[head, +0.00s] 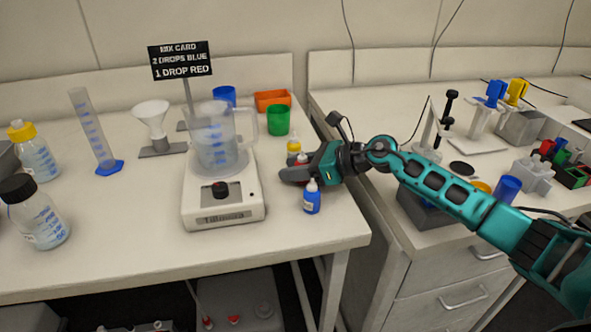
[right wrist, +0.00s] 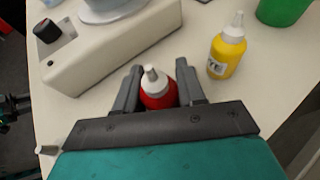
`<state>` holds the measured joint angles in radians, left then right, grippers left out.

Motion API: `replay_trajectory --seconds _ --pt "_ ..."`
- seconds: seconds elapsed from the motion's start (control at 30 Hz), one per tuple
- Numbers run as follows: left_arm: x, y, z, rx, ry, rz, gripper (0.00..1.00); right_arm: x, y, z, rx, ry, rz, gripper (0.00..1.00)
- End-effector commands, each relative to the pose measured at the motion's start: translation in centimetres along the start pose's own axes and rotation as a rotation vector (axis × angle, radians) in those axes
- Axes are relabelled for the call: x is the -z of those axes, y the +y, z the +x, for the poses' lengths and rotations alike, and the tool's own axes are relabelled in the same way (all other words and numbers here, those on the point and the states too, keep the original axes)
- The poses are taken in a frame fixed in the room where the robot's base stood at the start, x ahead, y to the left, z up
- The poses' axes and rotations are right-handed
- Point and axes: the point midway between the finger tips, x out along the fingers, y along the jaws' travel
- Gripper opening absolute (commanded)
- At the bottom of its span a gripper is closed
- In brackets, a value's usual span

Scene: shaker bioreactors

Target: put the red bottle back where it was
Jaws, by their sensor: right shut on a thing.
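The red bottle (right wrist: 160,95), with a white cap and pale nozzle, is upright between the two fingers of my right gripper (right wrist: 160,80). The gripper is shut on it. In the head view my right gripper (head: 292,174) is at the right part of the left table, and it hides nearly all of the red bottle. The yellow bottle (right wrist: 228,52) stands just beyond and to the right in the wrist view; it also shows behind the gripper in the head view (head: 294,151). The blue bottle (head: 312,201) stands in front of the gripper. I cannot tell whether the red bottle's base touches the table.
A white stirrer (head: 222,212) bearing a clear beaker (head: 216,140) is close left of the gripper. A green cup (head: 278,120), blue cup (head: 224,96) and orange tray (head: 272,100) stand behind. The table's right edge is near. A sign (head: 181,61) reads "2 drops blue, 1 drop red".

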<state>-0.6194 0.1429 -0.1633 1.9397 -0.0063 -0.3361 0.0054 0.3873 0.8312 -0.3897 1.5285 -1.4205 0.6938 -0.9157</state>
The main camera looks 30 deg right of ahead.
Motion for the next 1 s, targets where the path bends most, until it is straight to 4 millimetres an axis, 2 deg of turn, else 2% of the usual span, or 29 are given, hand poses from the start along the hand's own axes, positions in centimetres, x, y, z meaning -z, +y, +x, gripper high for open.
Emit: replay_trajectory --seconds 0.4,0.43,0.67,0.7,1.0 --pt "-0.71 0.04 0.13 0.0 -0.006 -0.002 0.43 0.68 -0.03 0.28 0.001 -0.001 -0.001 0.15" --pt "-0.71 0.05 0.1 0.0 -0.007 -0.002 0.43 0.66 -0.03 0.27 0.001 -0.001 -0.001 0.4" --pt "-0.66 0.05 0.0 0.0 -0.008 -0.002 0.43 0.56 -0.02 0.22 0.0 0.0 -0.001 0.62" --pt "-0.66 0.05 0.0 0.0 -0.008 -0.002 0.43 0.56 -0.02 0.22 0.0 0.0 -0.001 0.65" --pt "-0.33 0.05 -0.21 0.0 -0.007 -0.002 0.43 0.2 -0.02 0.07 0.0 0.0 -0.001 0.65"
